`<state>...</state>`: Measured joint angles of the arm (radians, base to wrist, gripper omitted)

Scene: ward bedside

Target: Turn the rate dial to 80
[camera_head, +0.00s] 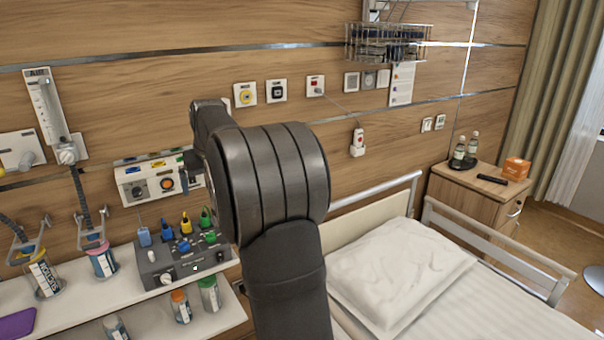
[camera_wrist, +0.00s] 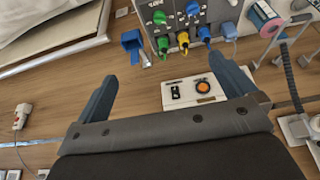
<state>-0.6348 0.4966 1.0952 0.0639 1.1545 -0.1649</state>
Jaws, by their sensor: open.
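A grey box (camera_head: 180,262) on the shelf carries green and blue knobs, coloured plugs and a white dial (camera_head: 167,279) on its front. Its green knob (camera_wrist: 158,17) and blue knob (camera_wrist: 192,7) show at the top of the wrist view. A white wall unit (camera_head: 125,178) has an orange knob (camera_head: 167,184), also in the wrist view (camera_wrist: 203,86). I cannot read which one is the rate dial or its setting. My gripper (camera_wrist: 162,68) is open and empty, its fingers apart, before the wall unit. In the head view my arm hides most of it.
Bottles with orange and green caps (camera_head: 180,306) (camera_head: 209,293) stand on the lower shelf. A suction jar (camera_head: 43,275) and hoses hang at the left. The bed's pillow (camera_head: 395,270) is at the right. A bedside cabinet (camera_head: 465,195) holds bottles and an orange box (camera_head: 515,169).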

